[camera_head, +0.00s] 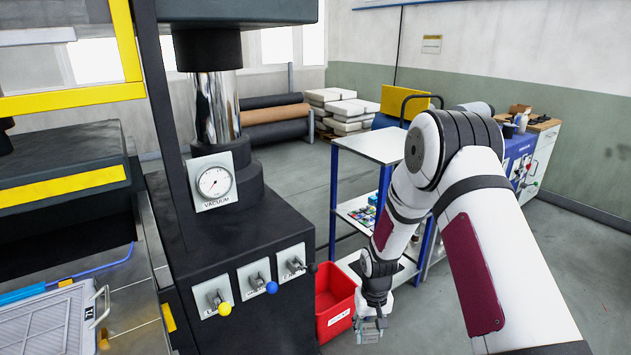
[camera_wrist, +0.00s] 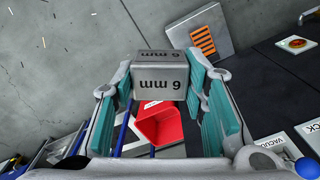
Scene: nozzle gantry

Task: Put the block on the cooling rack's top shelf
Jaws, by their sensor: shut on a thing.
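The grey metal block (camera_wrist: 161,72), marked "6 mm", shows upside down in the wrist view. My gripper (camera_wrist: 163,88) is shut on it, with a teal-padded finger at each side. In the head view my gripper (camera_head: 371,322) hangs low, in front of and to the right of the red bin; the block is small and hard to make out there. A blue-framed rack with white shelves, which looks like the cooling rack (camera_head: 376,144), stands behind my arm. Its top shelf looks bare where visible. My arm hides part of its right side.
The red bin (camera_head: 336,298) stands on the floor beside the black machine with a vacuum gauge (camera_head: 213,182) and valve knobs. Small coloured items (camera_head: 364,215) lie on the rack's lower shelf. A blue workbench (camera_head: 521,150) is at the right. Open floor lies at far right.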

